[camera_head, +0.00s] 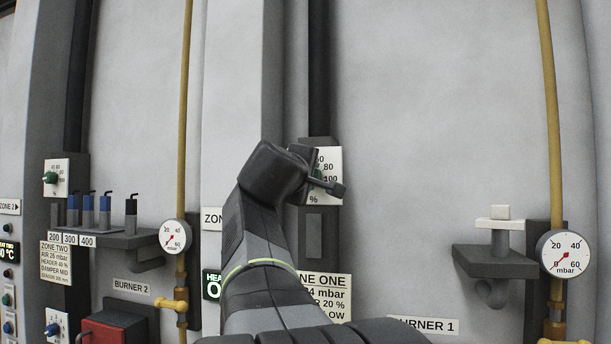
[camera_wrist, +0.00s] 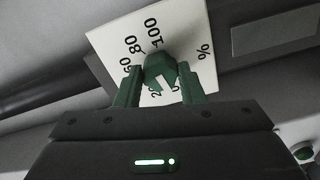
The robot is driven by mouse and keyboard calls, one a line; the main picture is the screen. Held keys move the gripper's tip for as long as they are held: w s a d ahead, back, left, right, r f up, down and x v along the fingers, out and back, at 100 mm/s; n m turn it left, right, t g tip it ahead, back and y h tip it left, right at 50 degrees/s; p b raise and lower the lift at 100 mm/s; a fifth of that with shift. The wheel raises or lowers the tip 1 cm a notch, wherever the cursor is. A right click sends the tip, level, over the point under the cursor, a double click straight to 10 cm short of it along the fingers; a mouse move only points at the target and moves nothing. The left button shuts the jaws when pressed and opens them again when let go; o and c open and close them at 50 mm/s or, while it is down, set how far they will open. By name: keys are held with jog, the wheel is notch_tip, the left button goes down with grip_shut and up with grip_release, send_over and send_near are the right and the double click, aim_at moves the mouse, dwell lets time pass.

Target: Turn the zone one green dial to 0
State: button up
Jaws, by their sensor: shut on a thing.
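The zone one green dial (camera_wrist: 160,68) sits on a white scale plate (camera_wrist: 103,35) marked 60, 80, 100 and %. In the wrist view my gripper (camera_wrist: 160,84) has its two green fingers on either side of the dial, shut on it. The fingers and dial cover part of the lower scale, and I cannot tell exactly where the dial points. In the head view the plate (camera_head: 329,160) shows behind my gripper (camera_head: 326,184), and my arm hides its left part.
Below is a ZONE ONE label (camera_head: 338,290), partly behind my arm. At right are a small shelf (camera_head: 495,262) and another gauge (camera_head: 564,254). The wall between is clear.

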jog(key=o, duration=1)
jog(key=b+v, duration=0.4)
jog(key=v, duration=1)
jog(key=shift+w+d, duration=0.1)
jog(key=shift+w, duration=0.05)
jog(key=p+x, duration=0.4)
jog(key=x, duration=0.9)
jog(key=shift+w, duration=0.4)
jog(key=shift+s, duration=0.1)
